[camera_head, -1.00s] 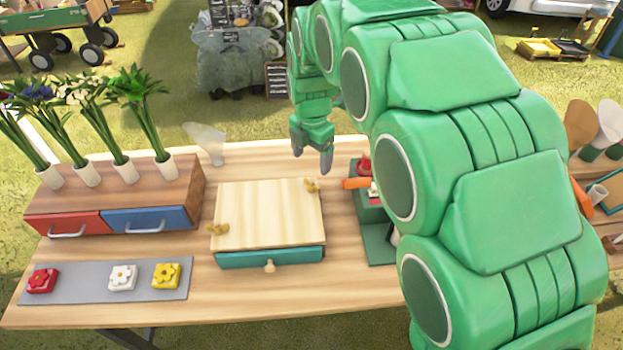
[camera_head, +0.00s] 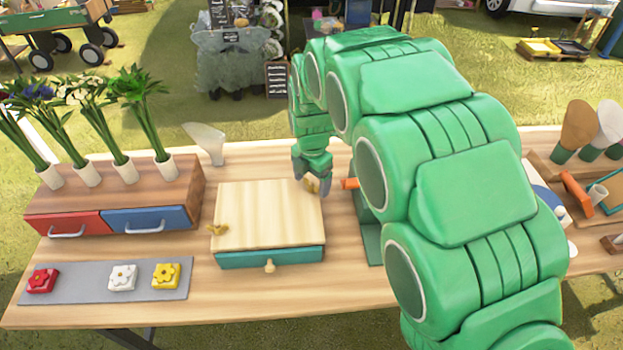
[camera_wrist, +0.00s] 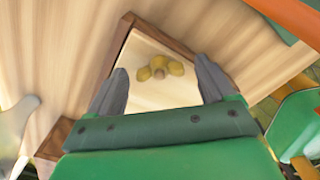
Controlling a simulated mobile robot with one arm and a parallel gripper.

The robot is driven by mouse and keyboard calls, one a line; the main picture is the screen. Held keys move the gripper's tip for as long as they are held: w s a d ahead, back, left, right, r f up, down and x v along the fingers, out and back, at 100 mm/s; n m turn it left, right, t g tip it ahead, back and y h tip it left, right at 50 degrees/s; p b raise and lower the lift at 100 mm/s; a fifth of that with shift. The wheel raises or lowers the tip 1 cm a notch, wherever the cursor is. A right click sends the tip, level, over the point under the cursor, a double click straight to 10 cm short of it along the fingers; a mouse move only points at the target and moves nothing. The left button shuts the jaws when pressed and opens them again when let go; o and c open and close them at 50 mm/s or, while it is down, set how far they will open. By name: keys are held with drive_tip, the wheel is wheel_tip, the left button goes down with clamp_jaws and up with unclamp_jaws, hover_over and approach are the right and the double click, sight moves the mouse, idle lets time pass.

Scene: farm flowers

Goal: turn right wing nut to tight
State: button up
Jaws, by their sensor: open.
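The right wing nut (camera_head: 311,184) is brass-yellow and sits at the back right corner of the light wooden board (camera_head: 262,222) on the flower press. My gripper (camera_head: 314,188) is at this nut and partly covers it in the head view. In the wrist view the two grey fingers of my gripper (camera_wrist: 166,85) are spread apart, and the wing nut (camera_wrist: 161,69) shows beyond them, between their tips. I cannot tell whether the fingers reach down around it. The left wing nut (camera_head: 217,230) sits at the front left of the board.
A teal drawer (camera_head: 245,259) is under the board. An orange handle (camera_head: 350,184) stands close to the right of my gripper. A wooden box with vases of flowers and a grey mat (camera_head: 75,286) with flower tiles are to the left.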

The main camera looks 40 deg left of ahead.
drive_tip(key=c, duration=1.1)
drive_tip(key=shift+o, duration=0.2)
